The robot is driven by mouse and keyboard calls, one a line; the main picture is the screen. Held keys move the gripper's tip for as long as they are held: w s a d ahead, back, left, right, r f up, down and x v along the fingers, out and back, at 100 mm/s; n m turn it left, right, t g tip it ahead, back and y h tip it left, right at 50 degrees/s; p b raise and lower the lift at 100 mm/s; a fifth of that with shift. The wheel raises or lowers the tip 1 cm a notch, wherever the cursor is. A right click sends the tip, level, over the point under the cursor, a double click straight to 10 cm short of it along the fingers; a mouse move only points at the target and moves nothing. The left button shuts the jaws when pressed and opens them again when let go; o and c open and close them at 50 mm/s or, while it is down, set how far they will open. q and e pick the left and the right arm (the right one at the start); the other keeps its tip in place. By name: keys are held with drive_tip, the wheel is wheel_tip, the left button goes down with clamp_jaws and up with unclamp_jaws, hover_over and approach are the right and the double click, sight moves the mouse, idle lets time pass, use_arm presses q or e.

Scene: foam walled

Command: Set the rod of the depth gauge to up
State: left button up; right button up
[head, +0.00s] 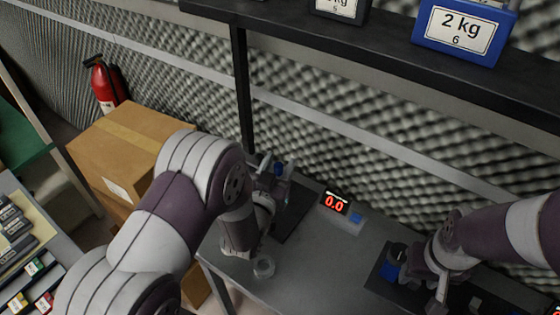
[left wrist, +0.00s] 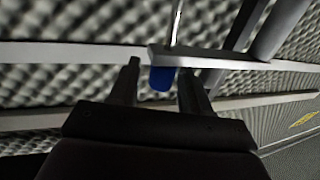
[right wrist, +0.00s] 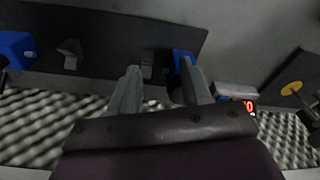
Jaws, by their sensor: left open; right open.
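The depth gauge stands at the back left of the grey table, on a dark base (head: 292,222), mostly behind my left arm. Its blue part (head: 279,168) shows in the head view. In the left wrist view, a blue tab (left wrist: 162,79) hangs below a grey bar, with a thin bright rod (left wrist: 177,22) above it. My left gripper (left wrist: 160,70) is open, with the tab between its fingertips in the picture; I cannot tell whether they touch it. My right gripper (right wrist: 158,72) is open over the table's right side, near a dark plate with a blue part (right wrist: 183,57).
A display (head: 336,203) reading 0.0 stands on the grey table (head: 320,262). A small clear round object (head: 263,267) lies near its front left edge. A dark shelf (head: 390,48) with weights crosses above. A cardboard box (head: 125,150) stands left. The table's middle is clear.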

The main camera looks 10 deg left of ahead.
use_arm(q)
clamp_jaws()
wheel_tip(320, 180, up, 6)
drive_tip(key=p, duration=0.4)
drive_tip(key=shift+r, duration=0.2)
drive_tip(key=shift+w, duration=0.15)
unclamp_jaws()
drive_tip(key=shift+f, duration=0.1)
